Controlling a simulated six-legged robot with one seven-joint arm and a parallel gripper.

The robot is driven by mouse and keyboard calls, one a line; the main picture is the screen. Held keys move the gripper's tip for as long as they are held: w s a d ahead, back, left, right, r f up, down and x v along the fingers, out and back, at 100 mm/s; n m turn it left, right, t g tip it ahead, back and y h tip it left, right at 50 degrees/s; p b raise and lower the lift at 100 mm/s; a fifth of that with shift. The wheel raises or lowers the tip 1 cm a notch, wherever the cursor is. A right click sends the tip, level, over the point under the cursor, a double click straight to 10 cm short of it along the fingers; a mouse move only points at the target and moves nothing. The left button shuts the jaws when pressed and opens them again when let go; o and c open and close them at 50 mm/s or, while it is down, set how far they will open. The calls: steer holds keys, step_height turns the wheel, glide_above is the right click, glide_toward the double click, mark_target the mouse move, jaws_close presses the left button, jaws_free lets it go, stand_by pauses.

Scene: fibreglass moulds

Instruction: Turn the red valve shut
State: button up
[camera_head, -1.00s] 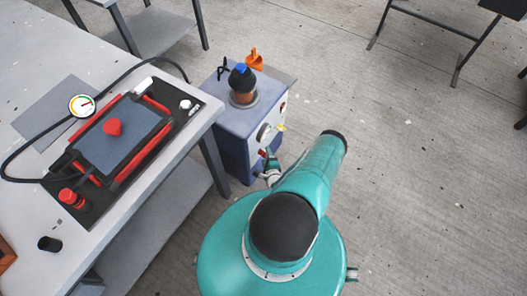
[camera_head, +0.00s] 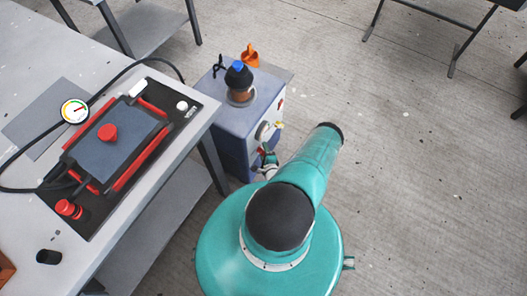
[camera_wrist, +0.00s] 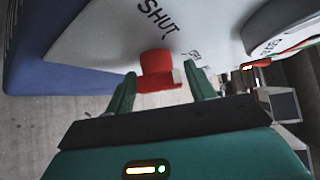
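The red valve (camera_wrist: 158,68) is on the pale front face of a blue-grey machine (camera_head: 238,118), just below the printed word SHUT in the wrist view. Its red lever points to the lower right in that view. My gripper (camera_wrist: 161,75) has its two green fingers apart, one on each side of the valve. Small gaps seem to show between the fingers and the red part, so I cannot see firm contact. In the head view my gripper (camera_head: 268,168) is small and close against the machine's front, partly behind my arm.
A workbench (camera_head: 150,190) on the left holds a mould with red clamps (camera_head: 110,150), a gauge (camera_head: 74,111) and a black hose.

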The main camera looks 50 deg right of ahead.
steer(key=c, duration=0.6)
steer(key=shift+c, duration=0.2)
steer(key=shift+a+f, duration=0.1)
steer(key=shift+f, duration=0.05)
steer(key=shift+n+h, duration=0.5)
steer(key=o, duration=1)
